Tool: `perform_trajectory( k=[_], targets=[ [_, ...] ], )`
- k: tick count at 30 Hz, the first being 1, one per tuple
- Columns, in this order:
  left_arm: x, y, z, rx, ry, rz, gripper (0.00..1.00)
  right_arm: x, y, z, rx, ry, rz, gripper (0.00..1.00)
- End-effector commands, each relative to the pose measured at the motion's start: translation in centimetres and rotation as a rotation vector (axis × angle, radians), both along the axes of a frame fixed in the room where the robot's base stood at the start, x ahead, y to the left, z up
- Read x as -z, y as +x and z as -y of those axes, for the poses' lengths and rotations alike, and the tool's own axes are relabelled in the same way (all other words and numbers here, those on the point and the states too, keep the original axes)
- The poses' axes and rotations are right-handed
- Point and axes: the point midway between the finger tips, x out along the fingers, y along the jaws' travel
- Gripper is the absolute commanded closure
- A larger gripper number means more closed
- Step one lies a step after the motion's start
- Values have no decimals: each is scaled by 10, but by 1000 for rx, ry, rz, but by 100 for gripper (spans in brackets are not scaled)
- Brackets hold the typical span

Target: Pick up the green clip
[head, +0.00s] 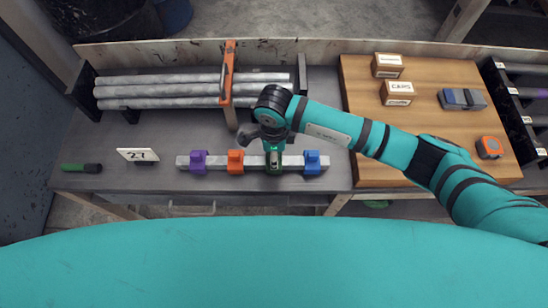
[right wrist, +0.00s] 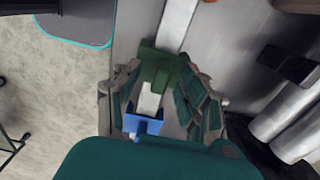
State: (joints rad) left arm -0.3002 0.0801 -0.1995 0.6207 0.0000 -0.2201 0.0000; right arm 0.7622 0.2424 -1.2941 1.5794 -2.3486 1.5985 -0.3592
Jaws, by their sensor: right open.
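The green clip (head: 273,165) sits on a pale square bar (head: 217,161) near the front of the grey bench, between an orange clip (head: 235,162) and a blue clip (head: 312,162). A purple clip (head: 198,162) is at the bar's left end. My right gripper (head: 273,147) points down right over the green clip and hides part of it. In the right wrist view, the open fingers (right wrist: 160,95) stand on either side of the green clip (right wrist: 156,67), with the blue clip (right wrist: 142,125) nearer the palm in the picture. I cannot tell whether the fingers touch it. My left gripper is not in view.
Several grey pipes (head: 170,90) lie in a rack behind, with an orange clamp (head: 228,75) across them. A number sign (head: 138,155) and a green-and-black marker (head: 82,168) are at left. A wooden board (head: 430,80) with small boxes lies at right.

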Motion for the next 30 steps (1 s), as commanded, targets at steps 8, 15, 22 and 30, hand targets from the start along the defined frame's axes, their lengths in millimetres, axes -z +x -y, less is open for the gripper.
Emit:
perform_trajectory(
  k=[8, 15, 22, 30],
  targets=[
    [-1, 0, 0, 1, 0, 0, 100, 5, 0, 0, 0, 0, 1, 58],
    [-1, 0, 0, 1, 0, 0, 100, 5, 0, 0, 0, 0, 1, 88],
    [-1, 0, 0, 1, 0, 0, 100, 4, 0, 0, 0, 0, 1, 100],
    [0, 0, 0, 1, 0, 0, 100, 3, 1, 0, 0, 0, 2, 100]
  ],
)
